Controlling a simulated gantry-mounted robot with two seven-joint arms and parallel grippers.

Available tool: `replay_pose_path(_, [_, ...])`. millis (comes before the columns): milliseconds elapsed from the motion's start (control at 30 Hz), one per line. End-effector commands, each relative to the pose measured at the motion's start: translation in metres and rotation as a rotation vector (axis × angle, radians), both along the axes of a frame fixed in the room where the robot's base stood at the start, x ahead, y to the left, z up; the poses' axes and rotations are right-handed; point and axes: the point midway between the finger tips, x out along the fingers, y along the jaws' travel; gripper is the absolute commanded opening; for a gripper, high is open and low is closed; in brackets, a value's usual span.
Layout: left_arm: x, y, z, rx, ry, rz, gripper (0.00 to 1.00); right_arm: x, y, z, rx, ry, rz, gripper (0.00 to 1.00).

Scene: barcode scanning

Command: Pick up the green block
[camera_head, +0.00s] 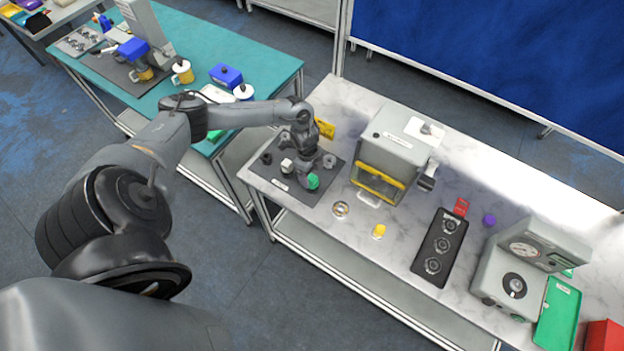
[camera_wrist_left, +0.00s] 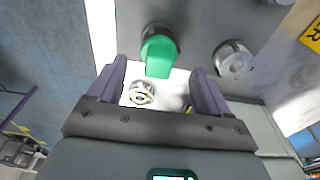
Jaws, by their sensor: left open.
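The green block (camera_head: 313,181) is on the dark grey mat (camera_head: 316,198) at the left end of the marble table. In the left wrist view the green block (camera_wrist_left: 159,56) sits at a dark round piece, near the line between my fingertips. My left gripper (camera_head: 303,155) is over the mat, just behind the green block in the head view. In its wrist view the fingers (camera_wrist_left: 158,72) are apart, with nothing clamped between them. I cannot tell the gap in height. My right gripper is in neither view.
A white piece (camera_head: 287,165) and grey round parts (camera_head: 329,161) share the mat. A metal ring (camera_head: 340,209) and a yellow piece (camera_head: 379,231) lie to the right. A grey machine with a yellow front (camera_head: 397,155) stands close by. The front table strip is mostly clear.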

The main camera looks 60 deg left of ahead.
Motion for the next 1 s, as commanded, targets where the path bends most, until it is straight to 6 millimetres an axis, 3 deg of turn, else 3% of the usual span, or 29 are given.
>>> replay_pose_path(233, [0.0,-0.004,-0.028,-0.001,0.001,0.001,0.79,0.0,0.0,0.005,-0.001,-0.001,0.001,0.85])
replay_pose_path(567, [0.0,-0.004,-0.032,0.001,0.0,0.0,0.77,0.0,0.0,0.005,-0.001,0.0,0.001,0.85])
replay_pose_path(933, [0.0,-0.004,-0.032,0.0,0.0,0.0,0.2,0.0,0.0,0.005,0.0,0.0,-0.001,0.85])
replay_pose_path(1000, [0.0,-0.004,-0.031,0.0,0.0,0.0,0.17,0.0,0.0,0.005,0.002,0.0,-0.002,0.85])
